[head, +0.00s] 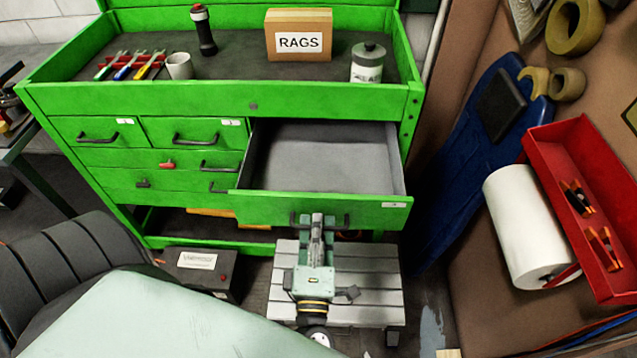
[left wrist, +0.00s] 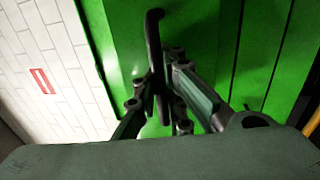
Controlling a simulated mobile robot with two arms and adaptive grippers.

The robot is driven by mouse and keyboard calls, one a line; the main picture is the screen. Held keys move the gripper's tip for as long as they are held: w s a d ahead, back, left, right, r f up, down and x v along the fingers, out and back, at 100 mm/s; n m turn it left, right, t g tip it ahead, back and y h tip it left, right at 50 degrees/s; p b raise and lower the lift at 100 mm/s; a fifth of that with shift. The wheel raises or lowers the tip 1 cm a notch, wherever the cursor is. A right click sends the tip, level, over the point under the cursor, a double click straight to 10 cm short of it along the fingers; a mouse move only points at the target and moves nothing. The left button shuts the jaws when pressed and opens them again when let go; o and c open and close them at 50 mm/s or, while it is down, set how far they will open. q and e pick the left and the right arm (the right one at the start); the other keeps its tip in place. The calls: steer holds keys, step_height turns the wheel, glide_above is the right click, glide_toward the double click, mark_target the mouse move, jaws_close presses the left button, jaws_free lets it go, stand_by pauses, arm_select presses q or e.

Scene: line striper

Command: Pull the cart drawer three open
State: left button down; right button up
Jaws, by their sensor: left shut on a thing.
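The green tool cart (head: 230,100) stands ahead with several drawers in its front. The wide drawer at the upper right (head: 320,160) is pulled well out, and its grey inside looks empty. Its front has a small white label, too small to read. My left gripper (head: 317,222) is at this drawer's front, shut on its dark bar handle (head: 299,219). In the left wrist view, the fingers (left wrist: 162,100) close around the black handle (left wrist: 154,35) against the green front. The other drawers (head: 97,137) look shut. My right gripper is not in view.
The cart top holds a RAGS box (head: 299,35), a grey-lidded container (head: 368,62), a cup (head: 179,66), a flashlight (head: 203,30) and screwdrivers (head: 130,65). A black battery-like box (head: 200,270) and a grey slatted platform (head: 365,285) sit low in front. A red tray (head: 570,150) and paper roll (head: 525,225) are at right.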

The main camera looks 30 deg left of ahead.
arm_select(q)
steer(key=shift+v, duration=1.05)
steer(key=c, duration=2.2)
jaws_free()
steer(key=shift+o, duration=0.4)
steer(key=shift+r, duration=0.1)
steer(key=v, duration=1.2)
steer(key=shift+r, duration=0.1)
